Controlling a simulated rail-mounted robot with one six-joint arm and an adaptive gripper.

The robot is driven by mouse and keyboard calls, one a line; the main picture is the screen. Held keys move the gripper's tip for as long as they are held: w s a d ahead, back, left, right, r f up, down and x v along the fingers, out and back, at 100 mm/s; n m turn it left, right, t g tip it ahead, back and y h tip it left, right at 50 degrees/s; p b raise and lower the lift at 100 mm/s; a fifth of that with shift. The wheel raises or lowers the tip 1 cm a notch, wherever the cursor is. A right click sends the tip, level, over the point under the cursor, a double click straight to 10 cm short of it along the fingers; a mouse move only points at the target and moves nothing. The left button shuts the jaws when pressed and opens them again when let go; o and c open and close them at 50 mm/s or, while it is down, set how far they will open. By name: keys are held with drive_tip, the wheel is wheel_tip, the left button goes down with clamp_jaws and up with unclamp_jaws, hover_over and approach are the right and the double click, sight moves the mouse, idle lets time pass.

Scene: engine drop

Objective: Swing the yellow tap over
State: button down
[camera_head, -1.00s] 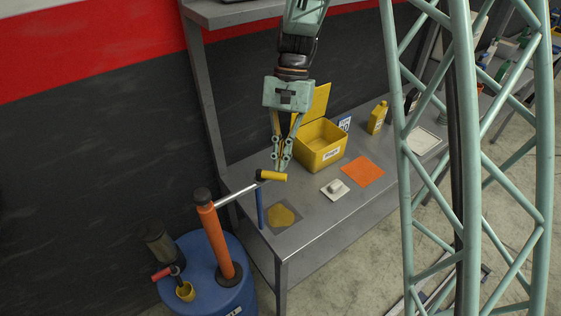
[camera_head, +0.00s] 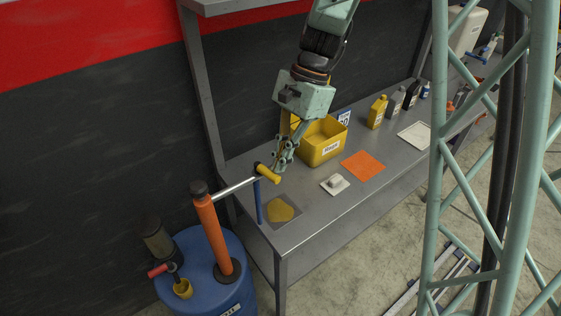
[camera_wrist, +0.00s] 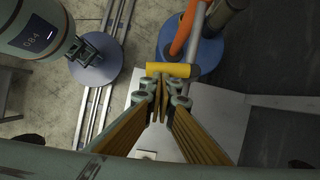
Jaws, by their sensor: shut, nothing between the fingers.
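The yellow tap (camera_head: 268,174) is a short yellow bar at the end of a silver pipe (camera_head: 235,188). The pipe runs from an orange pump column (camera_head: 213,235) standing on a blue drum (camera_head: 196,252). In the head view the tap slants down to the right. My gripper (camera_head: 277,168) is shut and empty, with its fingertips right at the tap. In the wrist view the tap (camera_wrist: 172,69) lies across just beyond my fingertips (camera_wrist: 162,80). I cannot tell whether they touch. A blue hanging tube (camera_head: 258,202) drops below the pipe's end.
Several bottles stand farther back. A smaller pump with a red handle (camera_head: 158,270) is on the drum. A dark wall is behind.

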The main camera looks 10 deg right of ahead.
drive_tip(key=shift+s+a+m, duration=0.15)
drive_tip(key=shift+s+m, duration=0.2)
drive_tip(key=shift+m, duration=0.35)
drive_tip(key=shift+r, duration=0.1)
drive_tip(key=p+v, duration=0.6)
drive_tip(key=v, duration=0.3)
drive_tip(key=shift+r, duration=0.3)
idle(0.5)
drive_tip(key=shift+d, duration=0.2)
